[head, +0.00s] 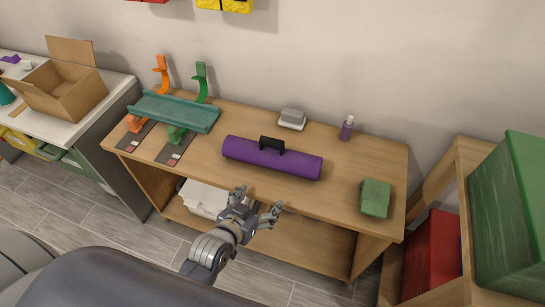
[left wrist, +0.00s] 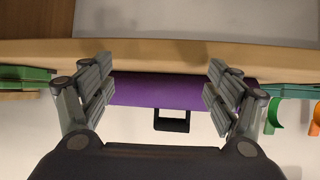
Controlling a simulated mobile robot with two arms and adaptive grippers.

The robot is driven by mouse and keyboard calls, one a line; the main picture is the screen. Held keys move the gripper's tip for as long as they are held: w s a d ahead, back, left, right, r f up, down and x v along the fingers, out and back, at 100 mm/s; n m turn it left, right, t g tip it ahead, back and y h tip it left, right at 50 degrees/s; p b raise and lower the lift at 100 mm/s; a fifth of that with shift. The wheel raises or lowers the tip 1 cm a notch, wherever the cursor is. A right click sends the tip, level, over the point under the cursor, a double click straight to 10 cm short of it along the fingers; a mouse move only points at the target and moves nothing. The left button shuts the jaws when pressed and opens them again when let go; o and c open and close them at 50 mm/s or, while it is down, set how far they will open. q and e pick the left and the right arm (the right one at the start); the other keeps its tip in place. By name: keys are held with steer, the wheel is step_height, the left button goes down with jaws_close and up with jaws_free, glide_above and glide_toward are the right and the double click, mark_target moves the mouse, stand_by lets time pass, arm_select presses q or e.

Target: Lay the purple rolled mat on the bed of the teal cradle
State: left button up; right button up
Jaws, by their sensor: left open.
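The purple rolled mat (head: 240,150) lies on the wooden table, with a black handle (head: 271,144) standing up from its middle. The teal cradle (head: 176,110) stands at the table's left end, its bed empty, between orange and green hooked stands. My left gripper (head: 258,199) is open and empty in front of the table's front edge, apart from the mat. In the left wrist view, which looks upside down, the mat (left wrist: 155,92) shows between the open fingers with its handle below. The cradle (left wrist: 290,91) shows at the right there. My right gripper is not in view.
A green block (head: 375,198), a purple bottle (head: 346,128) and a grey-white item (head: 292,118) stand on the table. A wooden rack (head: 465,160) with red and green boxes is at the right. A cardboard box (head: 62,90) sits on the left counter. Bare tabletop surrounds the mat.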

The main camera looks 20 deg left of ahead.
mark_target(270, 146)
arm_select(q)
steer(key=w+r+t, duration=0.1)
steer(key=r, duration=0.1)
steer(key=w+r+n+t, duration=0.1)
steer(key=w+r+t, duration=0.1)
steer(key=w+r+t+y, duration=0.1)
steer(key=r+t, duration=0.1)
steer(key=shift+w+a+r, duration=0.25)
steer(key=shift+a+r, duration=0.05)
steer(key=shift+a, duration=0.1)
steer(key=shift+w+a+r+n+t, duration=0.25)
steer(key=shift+r+t, duration=0.2)
steer(key=shift+t, duration=0.25)
steer(key=shift+y, duration=0.4)
steer(key=w, duration=0.5)
steer(key=shift+w+d, duration=0.1)
steer(key=shift+w, duration=0.15)
steer(key=w, duration=0.4)
steer(key=shift+p, duration=0.35)
steer(key=shift+w, duration=0.55)
steer(key=c, duration=1.6)
steer(key=shift+o, duration=0.2)
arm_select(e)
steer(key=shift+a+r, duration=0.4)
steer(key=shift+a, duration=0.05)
